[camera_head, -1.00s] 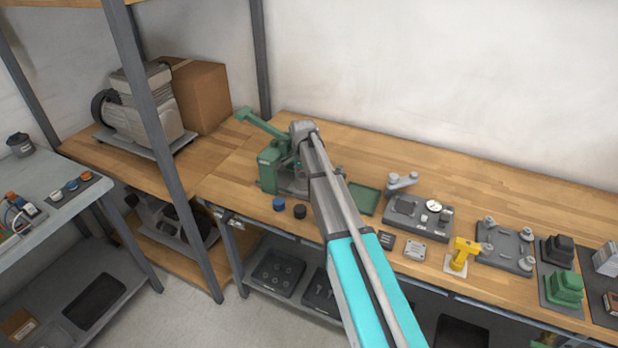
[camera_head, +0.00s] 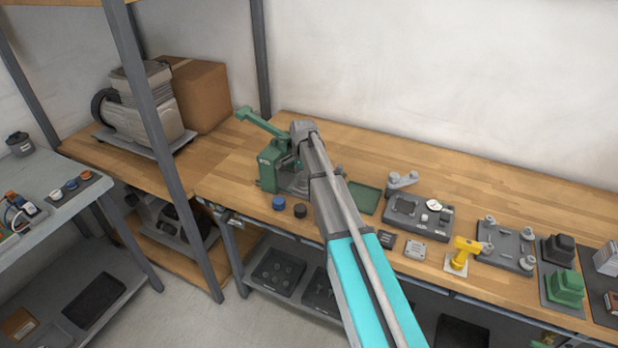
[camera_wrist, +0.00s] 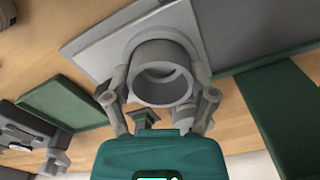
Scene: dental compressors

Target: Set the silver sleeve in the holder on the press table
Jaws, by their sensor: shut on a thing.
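My gripper (camera_wrist: 161,82) is shut on the silver sleeve (camera_wrist: 158,50), a thick grey ring with an open bore, in the wrist view. One finger lies on each side of it. The sleeve is over or on a light grey plate (camera_wrist: 98,48) of the press; I cannot tell whether they touch. The holder is not clearly seen and may be hidden by the sleeve. In the head view the green press (camera_head: 268,172) with its raised lever stands on the bench, and my arm hides the sleeve and most of the gripper.
A blue cap (camera_head: 279,202) and a black cap (camera_head: 300,211) lie in front of the press. A flat green tray (camera_head: 363,198) lies to its right, followed by a grey gauge fixture (camera_head: 418,215) and a yellow part (camera_head: 463,250). The bench behind is clear.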

